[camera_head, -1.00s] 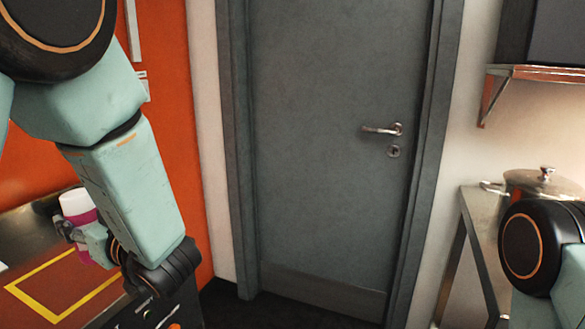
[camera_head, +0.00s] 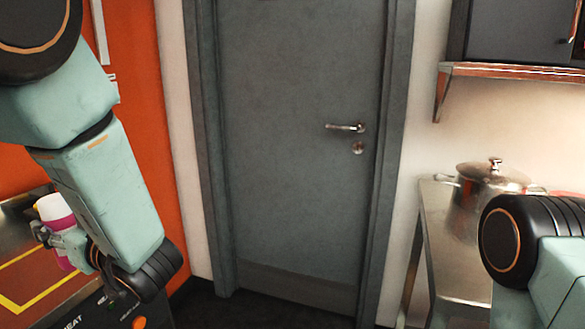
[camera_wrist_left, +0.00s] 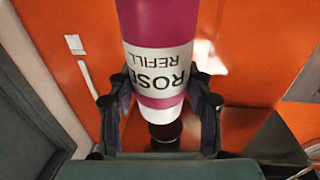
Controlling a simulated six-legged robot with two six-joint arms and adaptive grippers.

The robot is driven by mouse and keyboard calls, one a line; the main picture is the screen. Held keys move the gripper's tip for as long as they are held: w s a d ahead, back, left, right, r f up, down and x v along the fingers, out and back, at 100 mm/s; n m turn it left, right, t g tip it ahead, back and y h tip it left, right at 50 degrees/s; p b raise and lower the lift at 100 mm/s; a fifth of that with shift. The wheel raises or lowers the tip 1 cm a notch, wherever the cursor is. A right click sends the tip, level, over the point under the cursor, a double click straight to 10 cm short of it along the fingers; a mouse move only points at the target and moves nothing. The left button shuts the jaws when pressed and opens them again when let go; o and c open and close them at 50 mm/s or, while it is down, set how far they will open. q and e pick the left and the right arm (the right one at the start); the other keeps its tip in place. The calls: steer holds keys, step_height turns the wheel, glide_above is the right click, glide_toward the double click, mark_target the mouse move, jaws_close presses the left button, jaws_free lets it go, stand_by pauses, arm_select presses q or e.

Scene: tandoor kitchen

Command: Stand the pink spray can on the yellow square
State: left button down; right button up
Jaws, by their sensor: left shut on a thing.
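The pink spray can (camera_head: 65,222), with a white top, is at the far left of the head view. My left gripper (camera_head: 60,242) is shut around it, and the can looks near upright. In the left wrist view, the can (camera_wrist_left: 158,25) with its white label stands between the two fingers of the left gripper (camera_wrist_left: 160,108). The yellow square (camera_head: 45,294) is an outline on the counter, partly cut off by the left edge. The can shows over its far right part. I cannot tell whether its base touches the counter. My right gripper is out of view.
The metal counter (camera_head: 12,225) runs along the orange wall (camera_head: 150,130), with a dark front marked HEAT below it. A closed grey door (camera_head: 290,150) is ahead. At right, a lidded steel pot (camera_head: 490,185) stands on a steel table (camera_head: 435,215) under a shelf (camera_head: 510,70).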

arm_select(q)
steer(key=shift+d+f, duration=0.1)
steer(key=shift+d, duration=0.1)
steer(key=s+d+f+m+t+h, duration=0.1)
steer(key=d+f+m+t+h, duration=1)
steer(key=d+f+h, duration=0.5)
steer(key=d+f+m, duration=0.2)
steer(key=d, duration=0.4)
steer(key=shift+s+d+f+h, duration=0.15)
steer(key=shift+f+h, duration=0.15)
